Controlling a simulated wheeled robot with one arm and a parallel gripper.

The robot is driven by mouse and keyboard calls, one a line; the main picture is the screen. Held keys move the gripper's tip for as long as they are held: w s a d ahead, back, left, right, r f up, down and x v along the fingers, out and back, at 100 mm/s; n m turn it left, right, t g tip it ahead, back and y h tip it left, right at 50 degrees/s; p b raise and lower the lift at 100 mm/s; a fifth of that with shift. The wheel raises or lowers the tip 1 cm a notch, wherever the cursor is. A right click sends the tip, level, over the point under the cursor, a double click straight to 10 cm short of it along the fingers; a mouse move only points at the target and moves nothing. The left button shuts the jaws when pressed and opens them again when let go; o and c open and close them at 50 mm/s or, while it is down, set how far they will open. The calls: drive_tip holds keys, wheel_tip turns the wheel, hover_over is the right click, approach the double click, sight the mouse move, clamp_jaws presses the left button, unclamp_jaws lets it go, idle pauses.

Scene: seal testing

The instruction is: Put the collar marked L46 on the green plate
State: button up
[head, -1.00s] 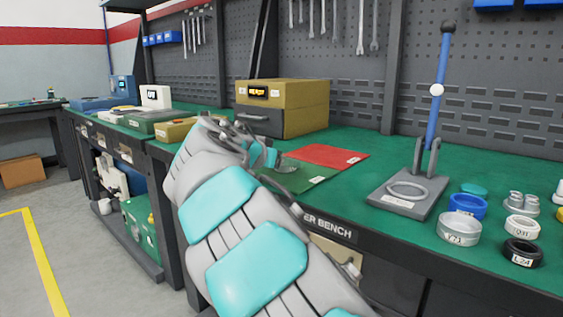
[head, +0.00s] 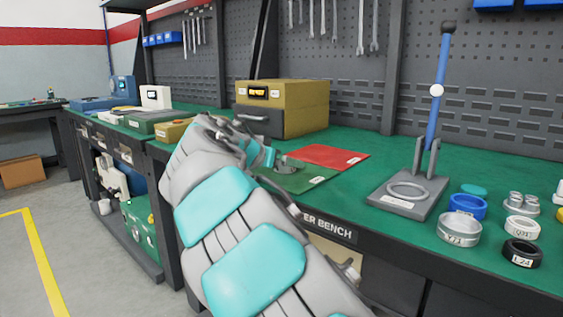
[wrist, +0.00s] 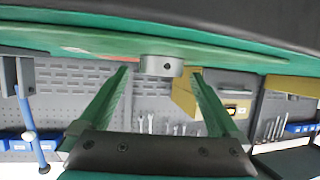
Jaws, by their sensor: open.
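A grey metal collar (wrist: 161,66) with a small dark hole in its side rests on the green plate (head: 302,180). No L46 marking can be read on it. The wrist view is upside down, with the bench along the top. My gripper (wrist: 160,73) is open, its two green fingers spread to either side of the collar in the picture, with gaps showing. In the head view a small grey shape (head: 289,163) shows at my gripper's end over the plate; my arm hides part of that area.
A red plate (head: 322,156) lies beside the green one. A yellow box (head: 300,104) stands behind. To the right are a blue-lever press (head: 408,190), a silver collar (head: 459,229), a blue one (head: 468,206), a white one (head: 522,228) and a black one marked L24 (head: 522,252).

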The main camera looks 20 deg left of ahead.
drive_tip(key=v, duration=1.1)
drive_tip(key=shift+s, duration=0.15)
